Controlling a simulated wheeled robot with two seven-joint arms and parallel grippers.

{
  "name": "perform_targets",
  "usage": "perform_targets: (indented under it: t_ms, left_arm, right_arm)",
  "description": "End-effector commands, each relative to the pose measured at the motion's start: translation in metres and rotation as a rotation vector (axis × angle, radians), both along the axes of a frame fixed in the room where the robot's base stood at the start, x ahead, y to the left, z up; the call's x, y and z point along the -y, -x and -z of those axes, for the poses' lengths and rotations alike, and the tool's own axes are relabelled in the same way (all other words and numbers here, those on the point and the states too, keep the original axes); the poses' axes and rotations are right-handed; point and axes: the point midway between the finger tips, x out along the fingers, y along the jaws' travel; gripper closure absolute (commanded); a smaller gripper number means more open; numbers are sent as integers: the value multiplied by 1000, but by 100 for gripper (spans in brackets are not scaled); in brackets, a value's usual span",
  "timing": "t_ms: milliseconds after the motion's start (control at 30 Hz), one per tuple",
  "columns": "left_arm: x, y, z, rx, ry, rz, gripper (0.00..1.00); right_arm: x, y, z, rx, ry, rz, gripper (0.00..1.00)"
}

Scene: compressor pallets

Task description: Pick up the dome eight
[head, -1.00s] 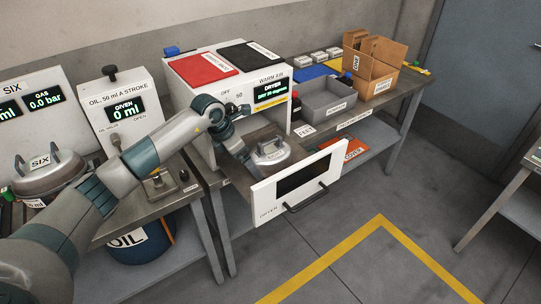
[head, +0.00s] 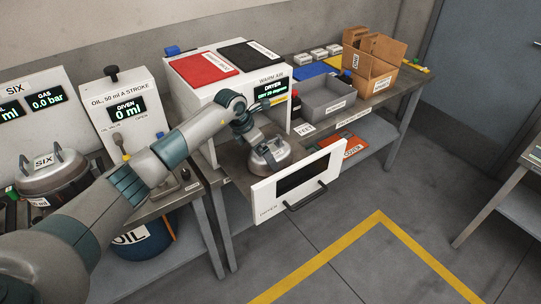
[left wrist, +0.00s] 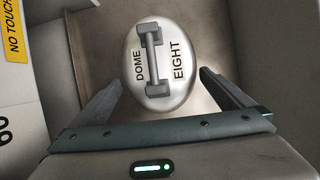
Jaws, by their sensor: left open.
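The dome eight (head: 272,160) is a silver metal dome with a handle on top. It sits in the open drawer of the dryer (head: 297,184). In the left wrist view the dome (left wrist: 162,62) shows its "DOME EIGHT" lettering and its grey bar handle (left wrist: 151,55). My left gripper (left wrist: 162,92) is open, its two fingers apart on either side of the dome's near part, with nothing between them clearly gripped. In the head view my left gripper (head: 262,141) is right over the dome and partly hides it. My right gripper is not in view.
The dryer box (head: 225,70) stands behind the drawer, with red and black pads on top. A grey bin (head: 326,97) and a cardboard box (head: 374,60) are to the right. A dome marked six (head: 50,172) sits at the left. The floor in front is clear.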

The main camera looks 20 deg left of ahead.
Motion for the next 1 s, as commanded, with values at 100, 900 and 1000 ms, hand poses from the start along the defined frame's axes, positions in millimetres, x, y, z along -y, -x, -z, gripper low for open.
perform_targets:
  t_ms: [100,900,1000]
  left_arm:
    - [14,-13,-4,-2,2,1,0]
    - [17,-20,27,-1,-1,0,0]
    - [17,-20,27,-1,-1,0,17]
  right_arm:
    - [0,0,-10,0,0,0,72]
    - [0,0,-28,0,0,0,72]
    - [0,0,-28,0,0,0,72]
